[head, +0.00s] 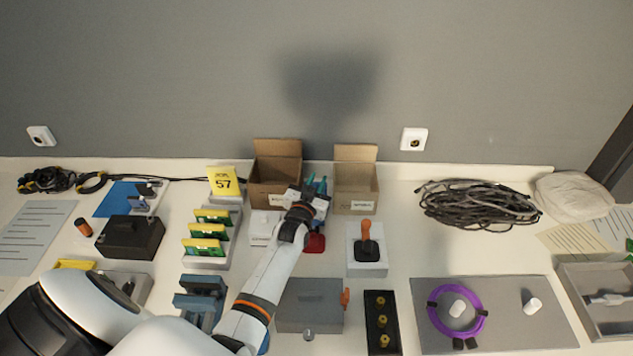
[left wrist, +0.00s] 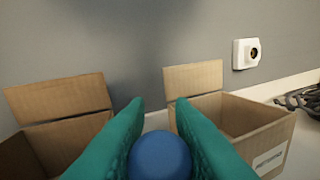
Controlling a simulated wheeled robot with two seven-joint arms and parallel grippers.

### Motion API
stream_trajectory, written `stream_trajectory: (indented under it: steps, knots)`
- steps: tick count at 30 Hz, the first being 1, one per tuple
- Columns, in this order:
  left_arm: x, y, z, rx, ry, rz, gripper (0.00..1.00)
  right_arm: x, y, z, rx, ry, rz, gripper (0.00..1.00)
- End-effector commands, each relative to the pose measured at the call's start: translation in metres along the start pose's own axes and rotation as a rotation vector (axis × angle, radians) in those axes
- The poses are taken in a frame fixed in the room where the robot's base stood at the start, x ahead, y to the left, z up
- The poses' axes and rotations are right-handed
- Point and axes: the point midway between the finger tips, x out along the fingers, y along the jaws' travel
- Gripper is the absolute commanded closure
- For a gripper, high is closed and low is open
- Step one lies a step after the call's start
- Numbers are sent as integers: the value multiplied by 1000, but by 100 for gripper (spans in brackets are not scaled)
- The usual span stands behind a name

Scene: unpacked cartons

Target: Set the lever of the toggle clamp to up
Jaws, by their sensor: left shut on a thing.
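My left gripper (head: 318,184) reaches to the back middle of the table, in front of the two cardboard boxes. In the left wrist view its teal fingers (left wrist: 158,120) are shut on a round blue knob (left wrist: 160,157). What the knob is joined to is hidden below the picture edge and behind my arm in the head view. A red part (head: 315,243) shows just beside my wrist. I cannot tell for certain whether the knob and the red part belong to the toggle clamp. My right gripper is not in view.
Two open cardboard boxes (head: 276,192) (head: 355,200) stand behind the gripper. An orange-handled lever (head: 366,230) on a white plate stands to its right. A grey box (head: 310,306) with an orange latch and a white labelled block (head: 263,228) lie near my arm. Coiled cable (head: 478,203) lies farther right.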

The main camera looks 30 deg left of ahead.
Motion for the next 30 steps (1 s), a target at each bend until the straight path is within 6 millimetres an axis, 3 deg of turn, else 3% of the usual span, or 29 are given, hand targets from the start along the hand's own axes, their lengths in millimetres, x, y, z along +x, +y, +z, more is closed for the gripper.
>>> stream_trajectory:
  steps: [9, 18, 30]
  knots:
    - [12, 5, 10, -51, 171, -23, 100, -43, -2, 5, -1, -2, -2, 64]
    - [29, 10, 4, -126, 436, -59, 100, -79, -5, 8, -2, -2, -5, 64]
    - [48, 13, -13, -221, 752, -103, 100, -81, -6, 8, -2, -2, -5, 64]
